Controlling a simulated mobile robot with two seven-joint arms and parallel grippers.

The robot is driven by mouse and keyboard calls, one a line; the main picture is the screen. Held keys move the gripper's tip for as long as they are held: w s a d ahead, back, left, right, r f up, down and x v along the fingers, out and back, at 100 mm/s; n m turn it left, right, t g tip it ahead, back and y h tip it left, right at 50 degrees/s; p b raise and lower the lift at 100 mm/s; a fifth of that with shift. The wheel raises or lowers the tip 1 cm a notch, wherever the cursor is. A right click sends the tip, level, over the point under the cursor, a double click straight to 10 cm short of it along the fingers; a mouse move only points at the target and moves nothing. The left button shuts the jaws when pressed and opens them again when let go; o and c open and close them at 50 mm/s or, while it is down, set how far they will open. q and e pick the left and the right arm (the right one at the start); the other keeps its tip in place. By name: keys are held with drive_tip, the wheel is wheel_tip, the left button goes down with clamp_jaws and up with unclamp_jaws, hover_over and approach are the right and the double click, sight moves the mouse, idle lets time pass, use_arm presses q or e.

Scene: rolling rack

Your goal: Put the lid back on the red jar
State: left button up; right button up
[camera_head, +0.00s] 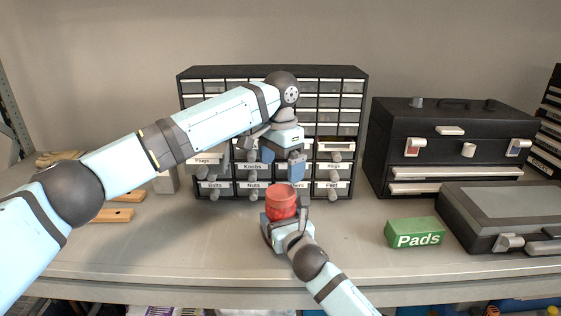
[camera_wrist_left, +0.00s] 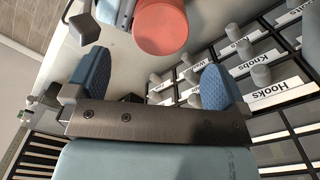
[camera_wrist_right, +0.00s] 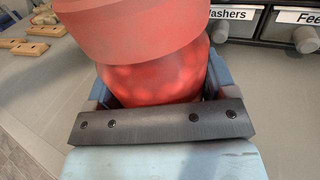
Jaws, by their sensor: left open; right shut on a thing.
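The red jar (camera_head: 281,212) is held upright just above or on the bench by my right gripper (camera_head: 284,219), which is shut around its lower body. In the right wrist view the jar (camera_wrist_right: 160,85) is translucent with round contents. The red lid (camera_head: 281,190) is on top of the jar; it shows opaque in the right wrist view (camera_wrist_right: 135,30), its lower edge slanting up to the right. I cannot tell whether it is fully seated. My left gripper (camera_head: 282,162) is open and empty above the lid. The lid's round top (camera_wrist_left: 160,32) shows beyond its fingers.
A black drawer cabinet (camera_head: 363,110) with labelled drawers and knobs stands close behind. A black toolbox (camera_head: 450,130), a grey case (camera_head: 495,205) and a green Pads box (camera_head: 414,232) are right. Wooden-handled tools (camera_head: 112,215) lie left. The bench (camera_head: 180,245) front left is clear.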

sight(280, 191)
use_arm(q)
drive_tip(key=n, duration=0.6)
drive_tip(key=shift+r, duration=0.2)
drive_tip(key=shift+f, duration=4)
